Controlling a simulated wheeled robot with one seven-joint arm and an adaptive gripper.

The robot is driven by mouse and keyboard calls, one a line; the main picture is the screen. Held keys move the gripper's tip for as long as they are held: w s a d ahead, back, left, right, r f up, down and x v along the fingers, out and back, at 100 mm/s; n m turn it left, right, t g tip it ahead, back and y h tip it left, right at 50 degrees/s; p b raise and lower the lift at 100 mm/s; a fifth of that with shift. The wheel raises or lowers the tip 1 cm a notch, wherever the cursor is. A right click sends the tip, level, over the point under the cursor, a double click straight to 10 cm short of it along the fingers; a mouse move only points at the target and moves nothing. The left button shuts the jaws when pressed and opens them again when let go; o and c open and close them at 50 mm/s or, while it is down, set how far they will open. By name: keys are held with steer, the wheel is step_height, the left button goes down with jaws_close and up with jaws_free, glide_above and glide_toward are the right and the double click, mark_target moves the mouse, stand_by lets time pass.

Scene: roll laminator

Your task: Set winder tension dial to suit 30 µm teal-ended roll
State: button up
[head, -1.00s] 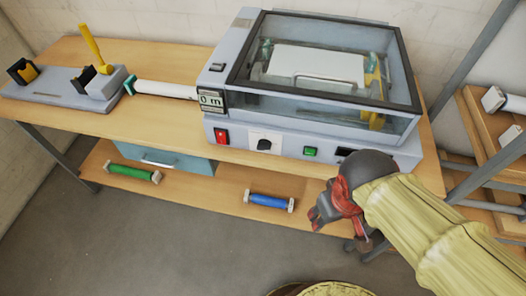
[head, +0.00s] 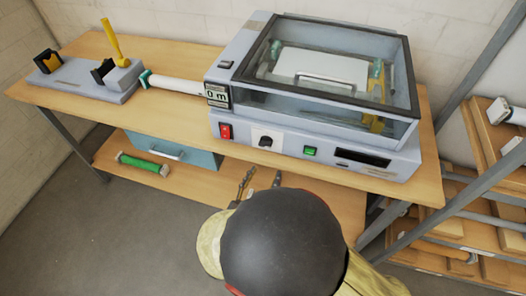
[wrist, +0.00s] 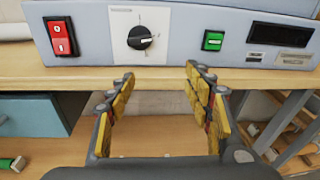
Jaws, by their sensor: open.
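A black dial (head: 265,140) sits on a white plate on the laminator's front panel. In the wrist view the dial (wrist: 141,38) shows a light pointer mark toward the right; the plate's scale markings are too small to read. My gripper (head: 262,182) is open and empty, below and in front of the panel. In the wrist view its yellow-padded fingers (wrist: 158,77) are spread just below the dial, apart from it. A white roll with a teal end (head: 180,84) lies between the winding stand and the laminator. Its thickness is not readable.
The table edge (wrist: 270,80) runs below the panel. A green roll (head: 143,163) lies on the lower shelf. A rack (head: 490,150) stands right.

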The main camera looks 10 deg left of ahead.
mark_target(264, 145)
steer(key=w+r, duration=0.1)
steer(key=w, duration=0.1)
steer(key=w+a+r+n+t+y+b, duration=0.1)
steer(key=w, duration=0.2)
steer(key=w+a+r+n+b, duration=0.1)
steer(key=w, duration=0.2)
steer(key=shift+w+y, duration=0.2)
steer(key=shift+y, duration=0.2)
steer(key=c, duration=0.4)
steer(key=c, duration=0.7)
steer(key=shift+c, duration=0.3)
